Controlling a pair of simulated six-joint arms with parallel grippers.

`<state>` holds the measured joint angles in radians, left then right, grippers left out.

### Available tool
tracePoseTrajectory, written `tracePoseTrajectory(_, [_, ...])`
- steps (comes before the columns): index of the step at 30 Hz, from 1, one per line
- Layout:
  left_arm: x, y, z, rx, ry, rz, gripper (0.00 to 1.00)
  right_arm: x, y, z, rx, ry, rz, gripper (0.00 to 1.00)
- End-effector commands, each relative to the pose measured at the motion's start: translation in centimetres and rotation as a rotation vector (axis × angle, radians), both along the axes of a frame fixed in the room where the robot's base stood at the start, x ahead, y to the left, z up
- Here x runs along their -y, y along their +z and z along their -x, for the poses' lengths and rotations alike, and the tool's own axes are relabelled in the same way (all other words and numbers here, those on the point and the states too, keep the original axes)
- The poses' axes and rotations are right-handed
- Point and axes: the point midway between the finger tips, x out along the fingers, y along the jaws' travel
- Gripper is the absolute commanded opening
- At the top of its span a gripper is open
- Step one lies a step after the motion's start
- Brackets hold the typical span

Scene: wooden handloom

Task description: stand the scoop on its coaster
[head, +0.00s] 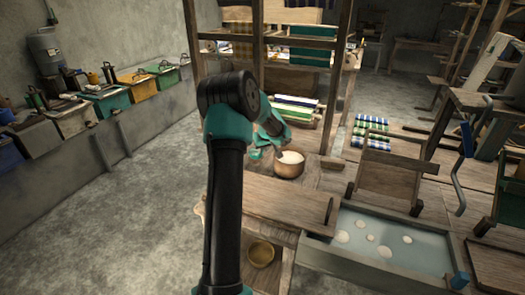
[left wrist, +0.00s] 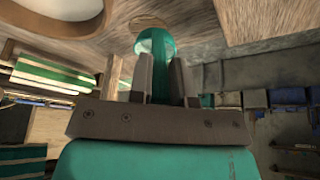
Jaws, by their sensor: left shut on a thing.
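My left gripper (left wrist: 160,70) is shut on a teal scoop (left wrist: 158,45), whose rounded end points away from the wrist. In the left wrist view, a round tan disc that looks like the coaster (left wrist: 148,21) lies on the wooden surface just beyond the scoop's end. I cannot tell whether the scoop touches it. In the head view the left gripper (head: 264,146) is beside a copper-brown bowl with white contents (head: 288,169), on its left, and my arm hides part of it. The coaster is not clear there. My right gripper is not in view.
The bowl's rim also shows at upper left in the left wrist view (left wrist: 28,22). A wooden loom frame (head: 258,60) stands behind. A small brass bowl (head: 261,254) is near the front. A shallow tray of bluish liquid (head: 345,219) lies at the right. Colored boxes line the left wall.

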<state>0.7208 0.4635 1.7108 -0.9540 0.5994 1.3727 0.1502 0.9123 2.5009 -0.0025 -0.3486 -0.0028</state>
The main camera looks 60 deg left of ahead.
Motion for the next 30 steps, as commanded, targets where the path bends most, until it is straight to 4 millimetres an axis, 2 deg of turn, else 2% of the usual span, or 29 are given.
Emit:
tracePoseTrajectory(3, [-1.7,-0.2,-1.0,0.001,0.002,-0.001,0.0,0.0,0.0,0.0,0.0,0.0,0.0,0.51])
tracePoseTrajectory(7, [-2.8,-0.3,-1.7,0.0,0.001,-0.001,0.0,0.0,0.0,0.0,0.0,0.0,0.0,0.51])
tracePoseTrajectory(23, [-3.8,-0.5,-2.3,0.0,0.001,0.0,0.0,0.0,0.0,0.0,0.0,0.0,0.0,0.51])
tracePoseTrajectory(27, [-3.7,-2.7,-2.2,-0.001,-0.001,0.001,0.0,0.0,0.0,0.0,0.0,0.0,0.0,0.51])
tracePoseTrajectory(30, [-3.7,-3.7,-2.2,0.0,0.0,-0.001,0.0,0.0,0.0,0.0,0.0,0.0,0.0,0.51])
